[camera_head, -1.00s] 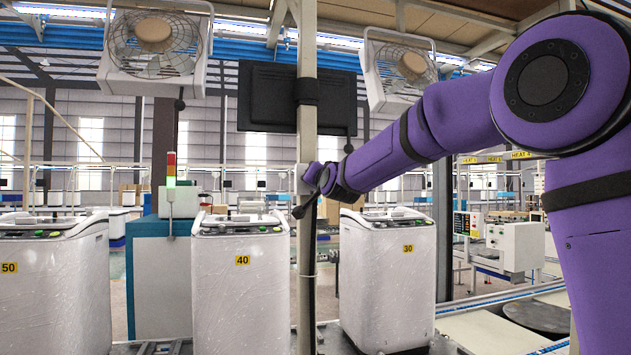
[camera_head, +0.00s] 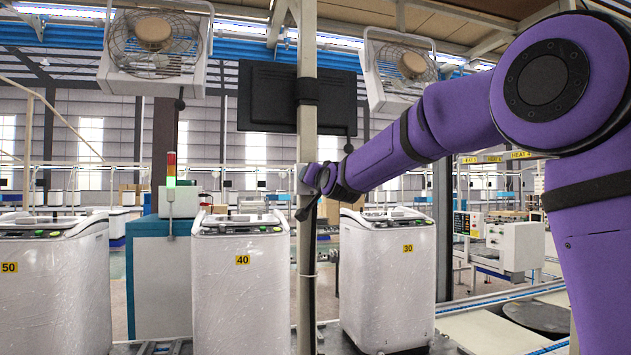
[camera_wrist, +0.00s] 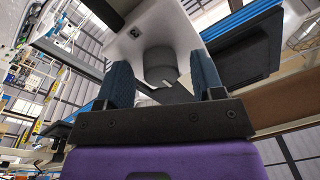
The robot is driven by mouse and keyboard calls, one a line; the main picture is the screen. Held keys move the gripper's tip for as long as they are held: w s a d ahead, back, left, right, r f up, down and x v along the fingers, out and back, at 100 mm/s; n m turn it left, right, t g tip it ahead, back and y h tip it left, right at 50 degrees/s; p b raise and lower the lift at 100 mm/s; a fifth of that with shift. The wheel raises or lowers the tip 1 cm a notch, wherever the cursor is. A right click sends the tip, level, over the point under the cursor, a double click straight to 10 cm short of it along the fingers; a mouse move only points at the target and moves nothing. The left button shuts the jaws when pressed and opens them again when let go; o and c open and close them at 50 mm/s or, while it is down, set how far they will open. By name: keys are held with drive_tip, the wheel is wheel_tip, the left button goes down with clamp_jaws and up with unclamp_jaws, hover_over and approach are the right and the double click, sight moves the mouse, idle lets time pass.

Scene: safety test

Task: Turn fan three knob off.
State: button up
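A white control box (camera_wrist: 150,30) bears a round grey knob (camera_wrist: 160,65) with a small light mark near its edge, in the wrist view. My gripper (camera_wrist: 158,78) is open, with one blue finger on each side of the knob. A gap shows between the knob and each finger. In the head view, my gripper (camera_head: 309,178) is at the box on the upright post (camera_head: 306,130), and my wrist hides the knob. Two white caged fans (camera_head: 155,50) (camera_head: 402,72) hang above.
A dark monitor (camera_head: 270,97) is fixed to the post above my gripper. White washing machines (camera_head: 240,300) (camera_head: 388,290) stand below on the line, either side of the post. A black cable runs down the post below my wrist.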

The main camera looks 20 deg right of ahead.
drive_tip(key=s, duration=1)
drive_tip(key=shift+s+d+f, duration=0.2)
drive_tip(key=shift+s+f, duration=0.15)
drive_tip(key=shift+s, duration=0.05)
drive_tip(key=s+d+f+n+g, duration=0.1)
drive_tip(key=s+d+f+g, duration=0.1)
drive_tip(key=s+f+g, duration=0.2)
drive_tip(key=s+d+f+n+g, duration=0.2)
drive_tip(key=s+f+g, duration=0.3)
drive_tip(key=s+f, duration=0.6)
drive_tip(key=s+d+f+n+g, duration=0.1)
drive_tip(key=s+f+g, duration=0.3)
drive_tip(key=s, duration=1.9)
wheel_tip(320, 180, down, 4)
drive_tip(key=shift+d+r+n+g+h, duration=0.3)
drive_tip(key=shift+d+n, duration=0.1)
drive_tip(key=shift+d, duration=0.3)
